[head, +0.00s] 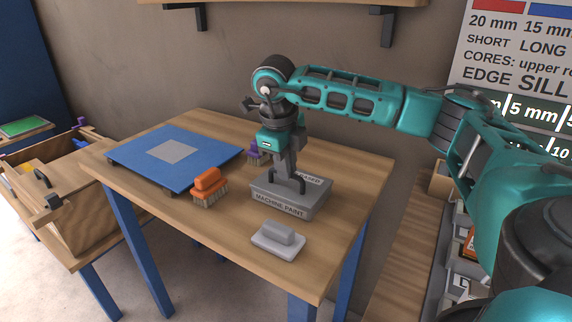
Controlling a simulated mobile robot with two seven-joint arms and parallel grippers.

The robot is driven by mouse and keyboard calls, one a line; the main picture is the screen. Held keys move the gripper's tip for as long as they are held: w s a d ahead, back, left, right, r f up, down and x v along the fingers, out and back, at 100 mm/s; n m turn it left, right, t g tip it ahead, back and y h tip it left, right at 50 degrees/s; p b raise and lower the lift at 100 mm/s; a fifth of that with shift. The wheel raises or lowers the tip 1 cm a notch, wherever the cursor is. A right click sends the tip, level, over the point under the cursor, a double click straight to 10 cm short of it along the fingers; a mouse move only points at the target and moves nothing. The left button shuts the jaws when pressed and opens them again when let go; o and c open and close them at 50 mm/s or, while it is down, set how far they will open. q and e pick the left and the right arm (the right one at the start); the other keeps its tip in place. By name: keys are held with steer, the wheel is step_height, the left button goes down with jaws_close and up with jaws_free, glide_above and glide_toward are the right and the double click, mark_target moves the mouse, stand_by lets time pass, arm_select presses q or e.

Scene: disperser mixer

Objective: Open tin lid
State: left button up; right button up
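The tin is a grey box (278,208) marked "MACHINE PAINT" on its front, standing on the wooden table. Its flat grey lid (262,188) lies on top, with a dark arched handle (271,180) and a label on the right part that I cannot read fully. My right gripper (291,176) points straight down over the lid, its fingertips at the handle. The fingers look close together, but I cannot tell whether they grip the handle. My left gripper is out of view.
An orange brush (208,180), a purple brush (254,151) and a grey block-like piece (278,239) stand around the tin. A blue board (205,160) with a grey square covers the table's left part. A wooden box (60,205) stands further left.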

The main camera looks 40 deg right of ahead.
jaws_close()
stand_by(0.8)
steer(key=shift+r, duration=0.1)
